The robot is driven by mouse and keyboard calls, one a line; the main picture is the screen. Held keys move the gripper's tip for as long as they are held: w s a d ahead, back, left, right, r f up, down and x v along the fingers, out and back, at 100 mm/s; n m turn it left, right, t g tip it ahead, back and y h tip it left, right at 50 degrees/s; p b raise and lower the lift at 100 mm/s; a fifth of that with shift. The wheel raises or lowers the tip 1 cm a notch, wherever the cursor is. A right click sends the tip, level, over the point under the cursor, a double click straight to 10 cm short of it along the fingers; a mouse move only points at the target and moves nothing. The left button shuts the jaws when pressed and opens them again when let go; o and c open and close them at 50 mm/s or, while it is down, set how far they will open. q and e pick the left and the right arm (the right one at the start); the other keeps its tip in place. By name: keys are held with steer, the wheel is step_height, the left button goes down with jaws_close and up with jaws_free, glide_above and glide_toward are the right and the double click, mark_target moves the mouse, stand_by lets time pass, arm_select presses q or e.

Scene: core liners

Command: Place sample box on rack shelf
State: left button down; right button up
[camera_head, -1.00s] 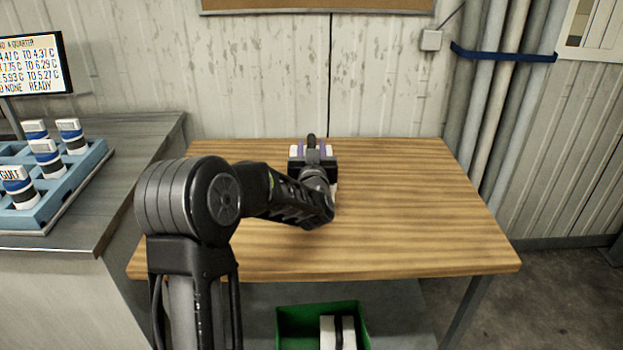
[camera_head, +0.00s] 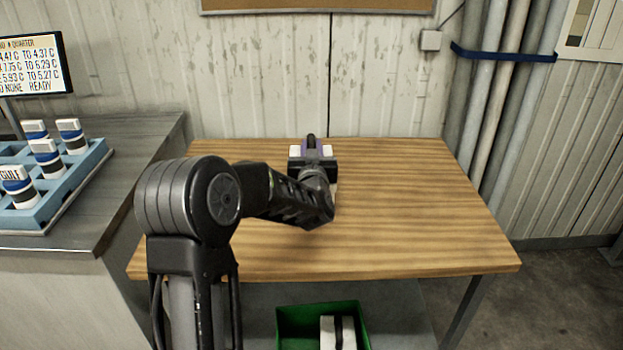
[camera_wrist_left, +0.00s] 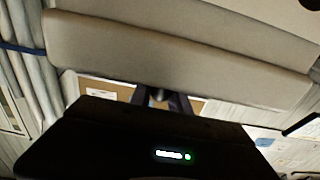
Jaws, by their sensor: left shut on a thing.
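My left gripper (camera_head: 311,150) is over the back part of the wooden table, seen from behind past my arm. Whether the box touches the table is hidden. No rack shelf is clearly identifiable. My right gripper is out of view.
The wooden table (camera_head: 420,210) is otherwise clear. A green bin (camera_head: 290,325) with a white, dark-striped item stands below its front edge, near a grey lower surface (camera_head: 400,310). At left, a blue tray (camera_head: 75,190) holds several white-and-blue containers, beside a sign (camera_head: 30,65).

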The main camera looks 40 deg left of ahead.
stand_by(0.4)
arm_select(q)
steer(key=shift+r+p, duration=0.6)
steer(key=shift+r, duration=4.6)
steer(key=shift+f, duration=0.1)
